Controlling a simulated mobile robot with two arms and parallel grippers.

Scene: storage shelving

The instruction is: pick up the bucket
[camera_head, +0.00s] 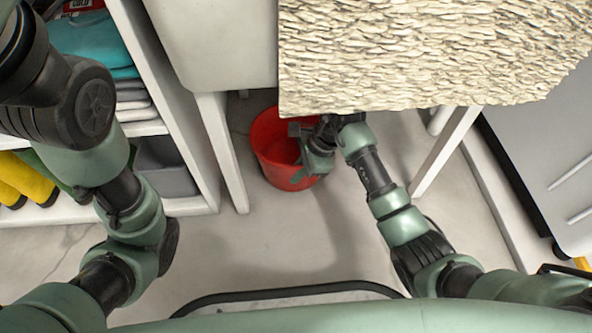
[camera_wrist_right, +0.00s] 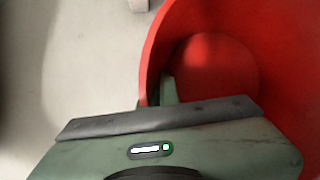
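The red bucket (camera_head: 266,135) stands on the floor beside a white leg, partly under the pale textured block. My right gripper (camera_head: 306,160) reaches over its right part in the head view and hides some of the rim and inside. In the right wrist view, the bucket (camera_wrist_right: 285,60) fills the right side. The bucket's wall passes between my right gripper's fingers (camera_wrist_right: 153,98), one green finger inside and a sliver of the other outside. They sit close to the wall, near the middle of the gripper body. My left arm rises at the left; its gripper is out of view.
White shelving (camera_head: 185,120) with folded teal cloth (camera_head: 95,40) and yellow items (camera_head: 25,178) stands at the left. The textured block (camera_head: 420,50) overhangs the bucket. A white leg (camera_head: 445,150) and a grey cabinet (camera_head: 545,130) stand right. Floor (camera_head: 290,240) in front is clear.

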